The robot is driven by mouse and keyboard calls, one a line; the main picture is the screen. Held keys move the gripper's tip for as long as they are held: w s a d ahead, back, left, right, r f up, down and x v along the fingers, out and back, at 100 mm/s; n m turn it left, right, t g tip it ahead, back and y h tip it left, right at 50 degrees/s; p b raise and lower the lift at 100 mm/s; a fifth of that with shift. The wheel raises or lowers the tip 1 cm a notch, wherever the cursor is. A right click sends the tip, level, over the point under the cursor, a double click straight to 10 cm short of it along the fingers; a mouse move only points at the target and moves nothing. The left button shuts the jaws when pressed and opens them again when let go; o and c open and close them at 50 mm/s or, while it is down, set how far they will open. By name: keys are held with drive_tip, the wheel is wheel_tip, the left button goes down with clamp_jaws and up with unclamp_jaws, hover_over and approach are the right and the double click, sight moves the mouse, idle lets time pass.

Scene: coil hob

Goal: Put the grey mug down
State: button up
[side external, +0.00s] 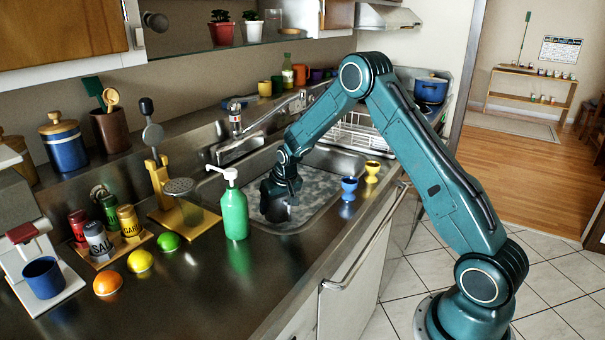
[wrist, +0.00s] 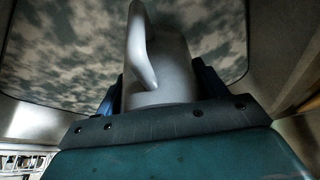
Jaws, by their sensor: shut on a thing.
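The grey mug (wrist: 172,72) is between the jaws of my gripper in the wrist view, its handle facing the camera. A finger shows on each side of it, so my gripper (side external: 279,191) is shut on the mug. In the side view my gripper points down inside the sink basin (side external: 318,222), toward its left end. The mug there is a dark shape low at the jaws, partly hidden by them. I cannot tell whether its base touches the cloudy, mottled surface in the basin.
A green soap bottle (side external: 234,212) stands just left of the basin. A blue egg cup (side external: 349,188) and a yellow egg cup (side external: 372,172) stand on its right rim. The tap (side external: 268,121) and a dish rack (side external: 352,134) are behind. The basin's front right part is clear.

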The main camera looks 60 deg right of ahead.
sight(278, 216)
wheel_tip(278, 216, down, 5)
drive_tip(key=shift+r, duration=0.1)
drive_tip(key=shift+f, duration=2.2)
drive_tip(key=shift+f, duration=0.15)
drive_tip(key=o, duration=1.2)
drive_tip(key=shift+c, duration=0.2)
drive_tip(key=shift+v, duration=0.85)
drive_tip(key=shift+s+a+r, duration=0.1)
drive_tip(key=shift+s+r, duration=0.05)
drive_tip(key=shift+r, duration=2)
drive_tip(key=shift+s+r, duration=0.1)
drive_tip(key=shift+r, duration=2)
